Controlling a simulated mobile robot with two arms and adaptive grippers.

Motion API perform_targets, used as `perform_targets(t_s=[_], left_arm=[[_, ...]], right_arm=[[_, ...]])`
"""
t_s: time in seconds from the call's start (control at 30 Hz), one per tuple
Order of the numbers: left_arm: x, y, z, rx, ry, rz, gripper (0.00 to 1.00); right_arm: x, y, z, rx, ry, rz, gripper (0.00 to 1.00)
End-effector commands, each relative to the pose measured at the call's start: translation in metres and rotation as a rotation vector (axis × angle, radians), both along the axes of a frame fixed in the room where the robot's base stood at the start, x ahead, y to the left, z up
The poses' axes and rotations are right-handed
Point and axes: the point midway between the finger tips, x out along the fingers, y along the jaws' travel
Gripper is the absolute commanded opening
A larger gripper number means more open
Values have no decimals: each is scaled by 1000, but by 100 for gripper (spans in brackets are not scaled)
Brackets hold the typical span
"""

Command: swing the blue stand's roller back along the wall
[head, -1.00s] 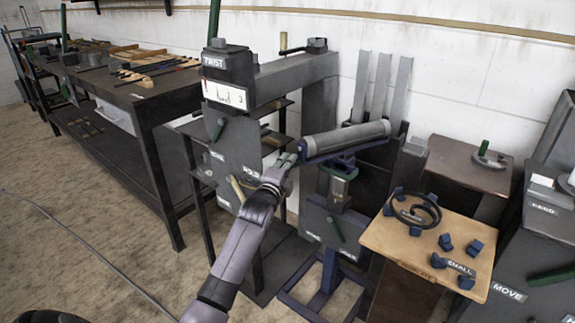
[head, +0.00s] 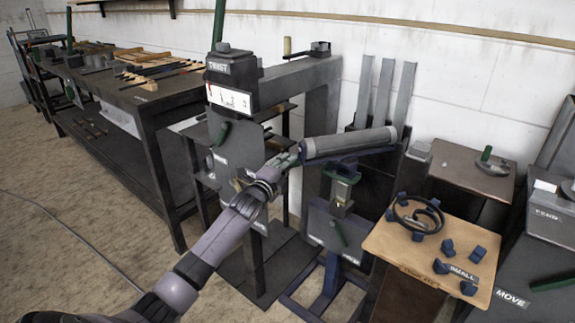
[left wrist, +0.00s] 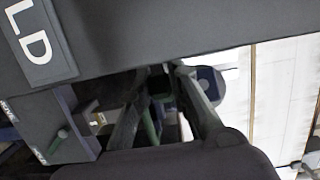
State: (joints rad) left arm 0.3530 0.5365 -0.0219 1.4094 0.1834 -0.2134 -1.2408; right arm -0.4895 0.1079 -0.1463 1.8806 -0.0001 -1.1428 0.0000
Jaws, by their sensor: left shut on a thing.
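The blue stand (head: 329,283) stands on the floor left of the wooden tray, with a dark blue base and post. Its grey roller (head: 348,143) lies nearly level on top, its left end towards me and its right end near the wall-side uprights. My left gripper (head: 284,161) is at the roller's left end, shut; the exact hold is hard to see. In the left wrist view the fingers (left wrist: 165,100) are close together with a green piece between them, and a round blue-grey end (left wrist: 209,85) shows just beyond. My right gripper is not in view.
A dark post with a "TWIST" box (head: 232,72) and arm stands close left of my gripper. Grey uprights (head: 384,92) stand behind the roller, against the white wall. A wooden tray (head: 420,262) with blue blocks is at right. A workbench (head: 150,105) runs along the left.

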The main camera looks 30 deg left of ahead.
Motion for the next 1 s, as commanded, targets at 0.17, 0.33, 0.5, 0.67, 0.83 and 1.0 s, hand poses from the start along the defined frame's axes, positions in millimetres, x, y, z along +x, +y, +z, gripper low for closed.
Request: perform_targets(t_s=[0.17, 0.33, 0.5, 0.67, 0.83, 1.0], left_arm=[[0, -2, 0, 0, -1, -2, 25], [0, -1, 0, 0, 0, -1, 37], [0, 0, 0, 0, 1, 0, 37], [-2, 0, -1, 1, 2, 0, 37], [-18, -3, -2, 2, 2, -1, 37], [-51, -8, -2, 2, 3, -1, 37]], right_arm=[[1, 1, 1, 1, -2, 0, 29], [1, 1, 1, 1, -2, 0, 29], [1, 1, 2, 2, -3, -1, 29], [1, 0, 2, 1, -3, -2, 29], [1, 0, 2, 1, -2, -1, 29], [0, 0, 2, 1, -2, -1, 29]])
